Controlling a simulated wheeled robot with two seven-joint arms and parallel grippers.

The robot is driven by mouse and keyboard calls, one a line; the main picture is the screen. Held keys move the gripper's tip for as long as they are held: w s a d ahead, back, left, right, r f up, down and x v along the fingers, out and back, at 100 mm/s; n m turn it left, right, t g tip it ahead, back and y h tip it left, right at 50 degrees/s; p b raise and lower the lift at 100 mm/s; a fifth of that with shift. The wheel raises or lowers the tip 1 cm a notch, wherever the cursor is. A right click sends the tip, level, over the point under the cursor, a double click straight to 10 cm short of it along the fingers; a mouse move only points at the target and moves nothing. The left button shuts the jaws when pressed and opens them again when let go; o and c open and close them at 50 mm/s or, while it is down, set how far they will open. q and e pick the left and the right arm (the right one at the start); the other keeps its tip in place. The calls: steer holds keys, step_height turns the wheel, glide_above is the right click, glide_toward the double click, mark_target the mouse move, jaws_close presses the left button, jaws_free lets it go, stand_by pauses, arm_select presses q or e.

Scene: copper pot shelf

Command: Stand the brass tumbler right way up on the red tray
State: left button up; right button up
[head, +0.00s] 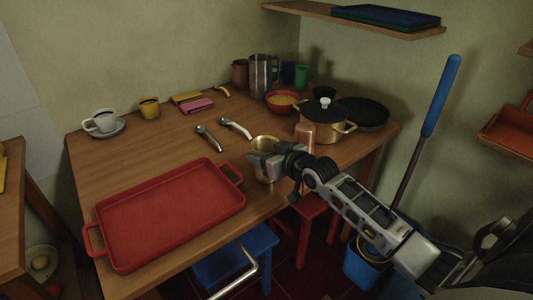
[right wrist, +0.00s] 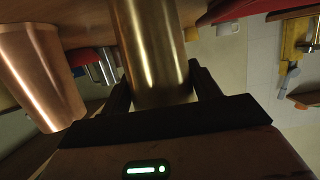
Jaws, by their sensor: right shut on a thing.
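The brass tumbler (head: 264,142) is at the front right part of the wooden table, to the right of the red tray. My right gripper (head: 266,161) is shut on its side and hides part of it. Its top looks like an open rim facing up; I cannot tell whether its base touches the table. In the right wrist view the tumbler (right wrist: 150,50) fills the space between the fingers. The red tray (head: 170,213) lies empty at the table's front left; its edge also shows in the right wrist view (right wrist: 226,10). My left gripper is not in view.
A copper tumbler (head: 305,136) stands close behind the gripper, before a lidded pot (head: 322,118). A red bowl (head: 282,102), a metal pitcher (head: 262,76) and a dark pan (head: 365,113) stand behind. Two metal utensils (head: 208,138) lie mid-table. A blue-handled pole (head: 440,95) rises at right.

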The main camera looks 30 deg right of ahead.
steer(key=o, duration=1.1)
steer(key=shift+f, duration=0.1)
steer(key=shift+s, duration=0.1)
steer(key=a+p+v, duration=0.1)
steer(key=v, duration=1.1)
steer(key=s+a+f+g, duration=0.1)
steer(key=s+a+f, duration=0.3)
steer(key=a, duration=0.3)
steer(key=s+a+f+n+g+y, duration=0.1)
steer(key=s+a+f, duration=0.4)
steer(key=a, duration=0.1)
steer(key=s+a+f+g+y, duration=0.1)
steer(key=s+a+f+g, duration=0.1)
steer(key=s+a+f, duration=0.3)
steer(key=shift+s+a, duration=0.15)
steer(key=shift+a, duration=1.15)
